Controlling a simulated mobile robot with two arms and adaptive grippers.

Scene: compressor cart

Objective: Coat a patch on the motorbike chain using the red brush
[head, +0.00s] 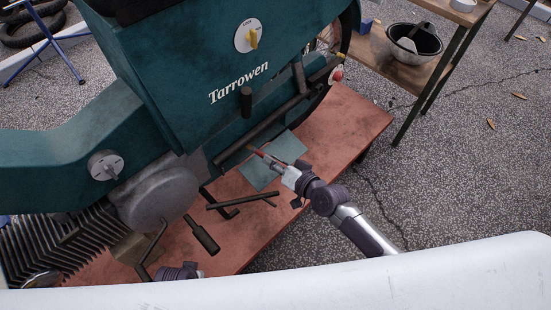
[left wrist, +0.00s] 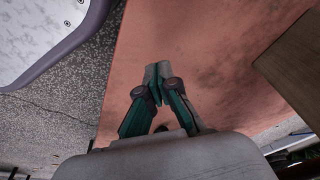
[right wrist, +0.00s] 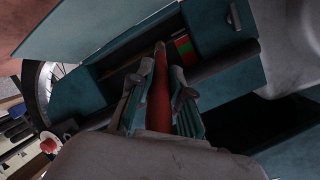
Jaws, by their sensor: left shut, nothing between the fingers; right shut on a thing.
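The red brush (head: 262,155) is in my right gripper (head: 280,166), its pale tip pointing up-left at the lower side of the green motorbike (head: 190,75). In the right wrist view the brush's red handle (right wrist: 160,95) is between the fingers, with the tip by a dark recess. Whether the tip touches anything is unclear. I cannot make out the chain for certain. A red and green patch (right wrist: 185,48) shows beside the tip in the right wrist view. My left gripper (left wrist: 157,85) is shut and empty above the red surface.
The red platform (head: 345,120) lies below the motorbike. Paved ground at right is open.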

